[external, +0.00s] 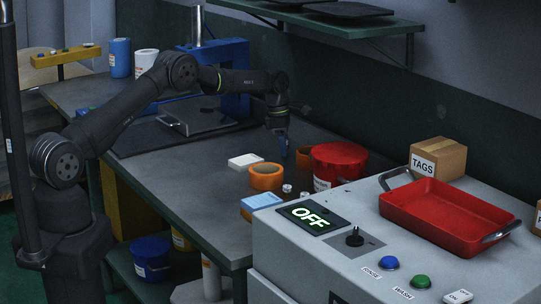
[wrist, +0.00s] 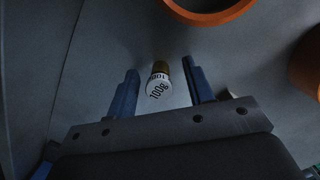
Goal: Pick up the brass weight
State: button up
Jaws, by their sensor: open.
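The brass weight (wrist: 159,84) shows in the wrist view, with a brass-coloured end and a white face marked 100g. It appears between the two blue fingers of my gripper (wrist: 164,76), with a visible gap on each side. My gripper is open and holds nothing. In the external view my gripper (external: 281,143) points down over the back part of the bench, left of the red tub. I cannot pick out the brass weight for sure in that view.
A red tub (external: 338,165), small pale cylinders (external: 287,188) and a white box (external: 245,160) are close by. The grey bench (external: 190,190) is clear at the left.

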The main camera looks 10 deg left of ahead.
grip_shut()
jog(key=shift+r, duration=0.1)
